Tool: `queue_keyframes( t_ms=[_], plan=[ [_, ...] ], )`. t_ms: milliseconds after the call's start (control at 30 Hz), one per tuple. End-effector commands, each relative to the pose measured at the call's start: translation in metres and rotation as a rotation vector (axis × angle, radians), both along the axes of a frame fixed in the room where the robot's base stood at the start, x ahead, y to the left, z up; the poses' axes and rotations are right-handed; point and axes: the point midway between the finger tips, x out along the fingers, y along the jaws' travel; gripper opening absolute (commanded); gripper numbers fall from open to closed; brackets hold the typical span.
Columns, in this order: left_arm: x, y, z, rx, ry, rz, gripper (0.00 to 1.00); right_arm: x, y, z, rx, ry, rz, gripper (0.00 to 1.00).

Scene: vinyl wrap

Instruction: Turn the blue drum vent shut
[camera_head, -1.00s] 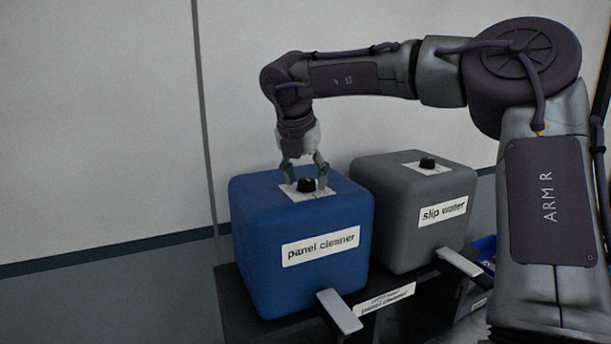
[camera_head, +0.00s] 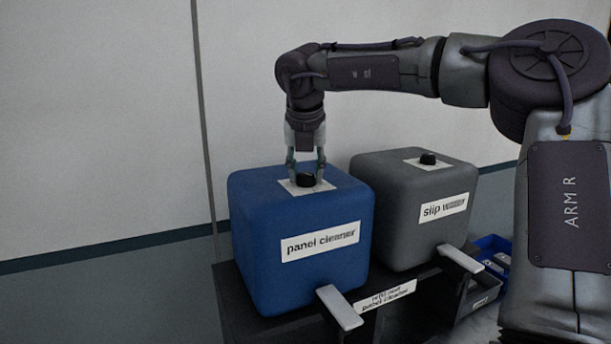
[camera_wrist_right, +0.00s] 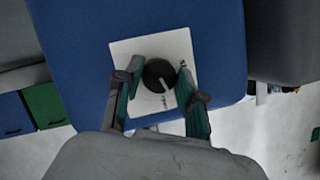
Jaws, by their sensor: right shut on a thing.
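The blue drum (camera_head: 255,240), labelled "panel cleaner", stands on a dark stand. Its black vent knob (camera_head: 305,181) sits on a white plate (camera_head: 290,188) on the drum's top. My right gripper (camera_head: 306,178) points down from above with its fingers on either side of the knob, shut on it. In the right wrist view the round black knob (camera_wrist_right: 158,73) with a pale pointer line lies between the fingertips of the right gripper (camera_wrist_right: 158,78). The marks on the white plate (camera_wrist_right: 128,47) are too small to read. My left gripper is not in view.
A grey drum (camera_head: 395,220) labelled "slip water", with its own black knob (camera_head: 428,158), stands close on the right. A pale lever (camera_head: 340,307) sticks out at the front of the blue drum, and another (camera_head: 460,258) by the grey drum. A blue bin (camera_head: 492,245) is at right.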

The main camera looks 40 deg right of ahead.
Motion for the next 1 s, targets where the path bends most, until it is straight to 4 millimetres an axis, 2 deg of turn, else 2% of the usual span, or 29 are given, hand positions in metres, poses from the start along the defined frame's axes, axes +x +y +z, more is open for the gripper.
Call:
queue_keyframes(
  t_ms=[167,467,1000],
  plan=[
    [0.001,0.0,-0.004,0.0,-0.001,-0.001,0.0,-0.001,-0.001,0.0,0.002,-0.002,0.169,0.04],
    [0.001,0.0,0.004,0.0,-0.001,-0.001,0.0,-0.002,-0.002,0.001,0.003,0.0,0.454,0.04],
    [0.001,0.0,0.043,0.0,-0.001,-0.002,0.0,-0.002,-0.004,0.002,0.006,0.001,0.954,0.04]
  ],
)
